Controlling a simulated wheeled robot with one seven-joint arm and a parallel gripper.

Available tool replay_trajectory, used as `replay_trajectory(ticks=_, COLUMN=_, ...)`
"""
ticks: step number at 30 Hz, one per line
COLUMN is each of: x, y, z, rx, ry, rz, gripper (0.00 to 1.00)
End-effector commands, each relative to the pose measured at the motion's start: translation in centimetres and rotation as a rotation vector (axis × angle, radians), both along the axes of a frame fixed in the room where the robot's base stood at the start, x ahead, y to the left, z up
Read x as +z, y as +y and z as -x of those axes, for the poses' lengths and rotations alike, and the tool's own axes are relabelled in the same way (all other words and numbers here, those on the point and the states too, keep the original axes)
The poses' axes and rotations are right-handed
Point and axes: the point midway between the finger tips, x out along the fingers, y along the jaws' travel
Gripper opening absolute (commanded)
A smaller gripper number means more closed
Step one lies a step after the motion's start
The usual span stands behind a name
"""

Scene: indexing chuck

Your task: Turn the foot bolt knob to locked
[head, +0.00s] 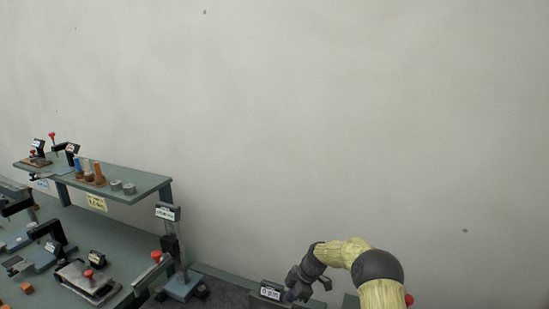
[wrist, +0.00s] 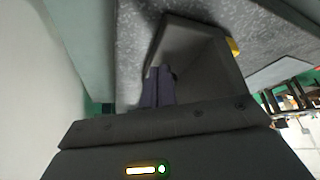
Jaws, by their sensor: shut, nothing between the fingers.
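I cannot pick out the foot bolt knob for certain in either view. The label writing is too small to read.
A green bench (head: 130,232) runs along the left with several fixtures and red knobs. A raised shelf (head: 140,183) holds small coloured and grey cylinders. A post with a sign (head: 168,213) stands left of my arm. The wall behind is bare.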

Motion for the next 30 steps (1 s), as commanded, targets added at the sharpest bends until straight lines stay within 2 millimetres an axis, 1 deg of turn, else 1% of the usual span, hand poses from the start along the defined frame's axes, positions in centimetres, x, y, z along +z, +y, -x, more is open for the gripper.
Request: replay_trajectory(ticks=30, x=-0.05, y=1.01, z=0.36, rx=0.003, ry=0.002, rz=-0.004, gripper=0.00)
